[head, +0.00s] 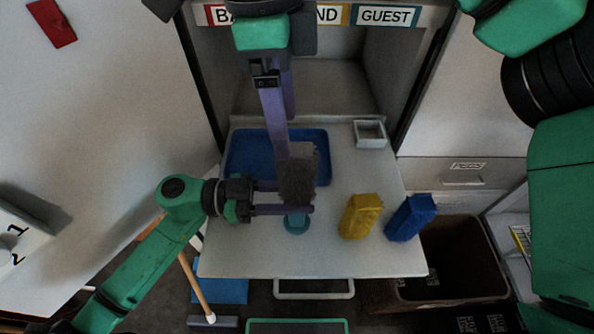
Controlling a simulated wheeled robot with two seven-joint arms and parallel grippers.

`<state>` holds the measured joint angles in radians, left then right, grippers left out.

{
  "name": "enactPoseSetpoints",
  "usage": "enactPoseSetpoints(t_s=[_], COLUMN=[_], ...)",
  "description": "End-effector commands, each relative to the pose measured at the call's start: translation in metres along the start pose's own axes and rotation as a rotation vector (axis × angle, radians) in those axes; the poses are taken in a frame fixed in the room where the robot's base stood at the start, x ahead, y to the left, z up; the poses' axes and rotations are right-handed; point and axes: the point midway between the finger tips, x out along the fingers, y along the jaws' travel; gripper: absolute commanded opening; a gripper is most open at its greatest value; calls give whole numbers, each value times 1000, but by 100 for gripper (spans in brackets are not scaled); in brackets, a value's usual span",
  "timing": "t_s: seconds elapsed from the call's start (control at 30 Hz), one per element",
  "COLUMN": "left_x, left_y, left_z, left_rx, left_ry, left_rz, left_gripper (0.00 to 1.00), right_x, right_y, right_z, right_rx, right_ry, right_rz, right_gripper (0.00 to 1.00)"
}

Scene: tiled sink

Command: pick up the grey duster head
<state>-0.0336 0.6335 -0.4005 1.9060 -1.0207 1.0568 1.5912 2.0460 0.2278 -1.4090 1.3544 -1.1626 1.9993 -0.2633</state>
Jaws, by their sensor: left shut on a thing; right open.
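The grey duster head (302,166) is a fuzzy grey block near the middle of the head view, over the pale tabletop. My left gripper (298,198) comes in from the left with its purple fingers shut on the lower part of the duster head. My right gripper (284,135) reaches down from the top with long purple fingers. It is open, and its fingertips are close to the top of the duster head. Whether they touch it I cannot tell.
A blue tray (238,160) lies behind the duster head. A teal round piece (296,224) is just below it. A small grey square box (369,134) sits at the back right. A brown bin (455,262) is beyond the table edge.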

Motion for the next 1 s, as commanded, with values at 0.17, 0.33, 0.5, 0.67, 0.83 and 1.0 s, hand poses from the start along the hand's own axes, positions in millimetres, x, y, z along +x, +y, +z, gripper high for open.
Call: enactPoseSetpoints(t_s=[0.17, 0.33, 0.5, 0.67, 0.83, 1.0], left_x=[0, 0, 0, 0, 0, 0], left_y=[0, 0, 0, 0, 0, 0], left_z=[1, 0, 0, 0, 0, 0], left_rx=[-1, -1, -1, -1, 0, 0], left_ry=[-1, 0, -1, -1, -1, -1], left_rz=[1, 1, 0, 0, 0, 0], left_gripper=[0, 0, 0, 0, 0, 0], right_x=[14, 51, 74, 104, 119, 119], right_y=[-2, -2, -3, -4, -4, -4], right_z=[-1, -4, -5, -9, -9, -9], right_rx=[-78, -75, -73, -73, -72, -72], right_ry=[41, 40, 38, 38, 35, 35], right_rz=[-18, -20, -20, -18, -21, -21], right_gripper=[71, 71, 71, 71, 71, 60])
